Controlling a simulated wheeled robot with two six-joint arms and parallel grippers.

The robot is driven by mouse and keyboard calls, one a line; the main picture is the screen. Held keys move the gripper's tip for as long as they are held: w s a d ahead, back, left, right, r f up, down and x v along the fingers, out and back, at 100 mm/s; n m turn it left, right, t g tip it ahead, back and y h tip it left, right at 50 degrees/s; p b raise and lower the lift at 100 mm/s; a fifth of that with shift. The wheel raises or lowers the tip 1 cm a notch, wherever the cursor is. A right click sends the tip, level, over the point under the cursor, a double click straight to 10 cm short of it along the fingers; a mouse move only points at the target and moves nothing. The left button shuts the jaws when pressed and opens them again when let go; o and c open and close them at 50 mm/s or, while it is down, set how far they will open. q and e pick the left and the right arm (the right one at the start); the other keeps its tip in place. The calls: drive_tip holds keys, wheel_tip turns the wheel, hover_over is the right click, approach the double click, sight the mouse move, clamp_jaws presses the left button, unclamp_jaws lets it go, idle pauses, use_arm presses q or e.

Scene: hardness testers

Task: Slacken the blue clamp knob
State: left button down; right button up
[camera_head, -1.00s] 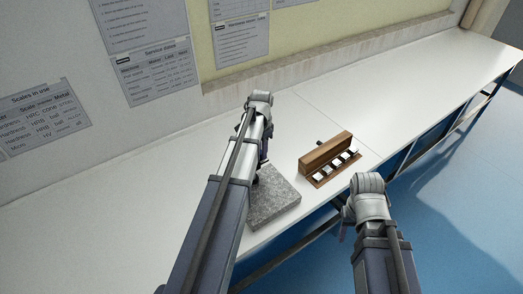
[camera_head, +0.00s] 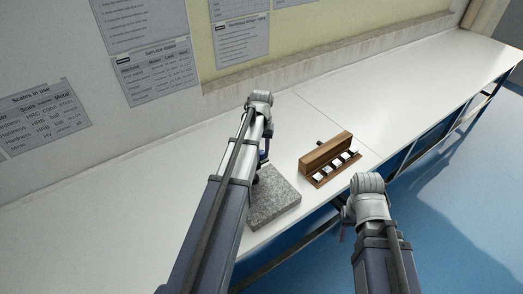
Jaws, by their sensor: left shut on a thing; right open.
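My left gripper (camera_head: 262,152) is beside the rear left edge of a grey granite block (camera_head: 274,198) on the bench. It is shut on the blue clamp knob, and my own forearm and wrist hide most of the grip. Only a small dark blue piece shows at the gripper, too small to tell knob from jaw. The clamp's stand is also hidden behind my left arm. My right gripper (camera_head: 346,222) is open and empty, in front of the bench's front edge and away from the block.
A wooden case (camera_head: 327,153) with an upright lid and several small metal blocks stands right of the granite block. The white bench (camera_head: 420,85) is clear to the right and back. Paper charts (camera_head: 154,71) hang on the wall behind.

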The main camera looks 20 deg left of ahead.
use_arm(q)
drive_tip(key=shift+n, duration=0.4)
drive_tip(key=c, duration=0.6)
unclamp_jaws()
